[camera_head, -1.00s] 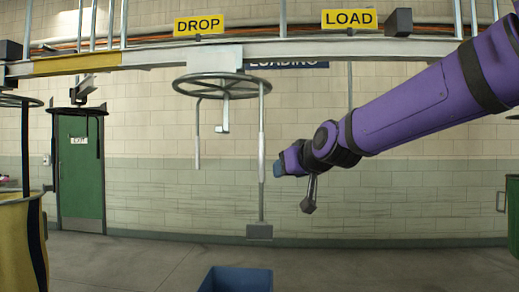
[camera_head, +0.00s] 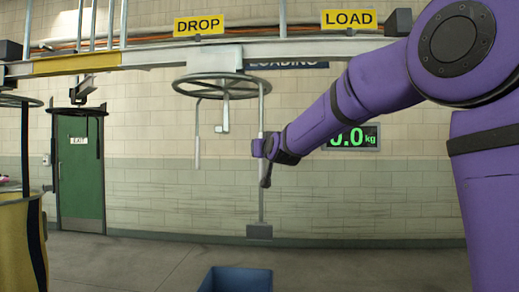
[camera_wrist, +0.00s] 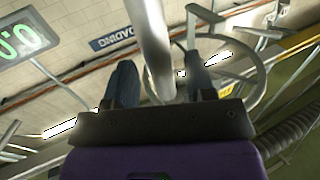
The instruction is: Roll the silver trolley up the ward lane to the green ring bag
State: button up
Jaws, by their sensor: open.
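The silver trolley (camera_head: 222,87) hangs from the overhead rail, with a grey ring and a long vertical rod (camera_head: 261,200) ending in a grey block. My gripper (camera_head: 258,147) is at the rod's middle height. In the wrist view, my open gripper (camera_wrist: 160,72) has two dark blue fingers, with the silver rod (camera_wrist: 154,45) passing between them; I cannot tell whether either finger touches it. No green ring bag can be made out now. The far right is hidden behind my purple arm.
The rail (camera_head: 150,58) runs across the top, with yellow DROP (camera_head: 199,26) and LOAD (camera_head: 349,19) signs. A blue bin (camera_head: 237,280) stands on the floor below. A yellow bag (camera_head: 18,235) hangs at left; a dark ring (camera_head: 77,110) hangs before the green door (camera_head: 81,175).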

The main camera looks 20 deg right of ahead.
jog(key=shift+w+d, duration=0.1)
jog(key=shift+w, duration=1.8)
grip_shut()
